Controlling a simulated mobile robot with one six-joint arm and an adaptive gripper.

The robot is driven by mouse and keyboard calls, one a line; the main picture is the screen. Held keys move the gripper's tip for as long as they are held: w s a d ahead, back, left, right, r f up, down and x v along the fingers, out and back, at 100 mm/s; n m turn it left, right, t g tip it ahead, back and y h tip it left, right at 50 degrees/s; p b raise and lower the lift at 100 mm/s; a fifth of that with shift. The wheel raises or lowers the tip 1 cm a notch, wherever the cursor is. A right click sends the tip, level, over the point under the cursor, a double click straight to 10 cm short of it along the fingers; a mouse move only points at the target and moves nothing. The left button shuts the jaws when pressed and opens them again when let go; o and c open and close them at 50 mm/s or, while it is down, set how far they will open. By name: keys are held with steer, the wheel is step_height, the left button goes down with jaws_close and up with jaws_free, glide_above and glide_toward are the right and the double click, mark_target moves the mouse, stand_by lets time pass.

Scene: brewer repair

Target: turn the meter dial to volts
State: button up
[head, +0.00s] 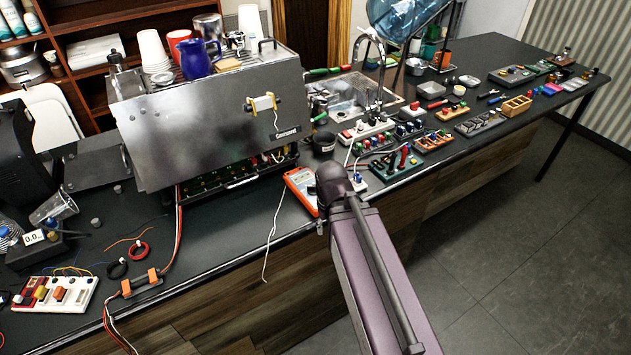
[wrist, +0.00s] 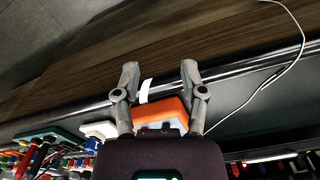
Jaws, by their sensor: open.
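The orange meter (head: 299,188) lies on the dark counter near its front edge, just right of the steel brewer, in the head view. My arm's end covers its right part, and I cannot make out the dial or its setting. In the wrist view the orange end of the meter (wrist: 162,112) shows between and behind the fingers, its face hidden by my gripper's body. My gripper (wrist: 159,70) is open and empty, its two fingers apart on either side of the meter's orange end in the picture. I cannot tell whether they touch it.
The steel brewer (head: 215,118) stands left of the meter, its lower front open with wires. A white lead (head: 273,238) hangs over the counter's front edge. A green board with red and dark posts (head: 397,163) and a dark cup (head: 323,143) stand close by. The floor in front is clear.

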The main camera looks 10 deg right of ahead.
step_height(320, 180, up, 15)
steer(key=n+p, duration=1.5)
steer(key=n, duration=0.1)
glide_above(314, 185)
steer(key=shift+r, duration=0.1)
step_height(314, 185, down, 14)
steer(key=b, duration=1.3)
steer(key=shift+r+b, duration=0.1)
steer(key=shift+b, duration=0.2)
steer(key=shift+d, duration=0.1)
jaws_close()
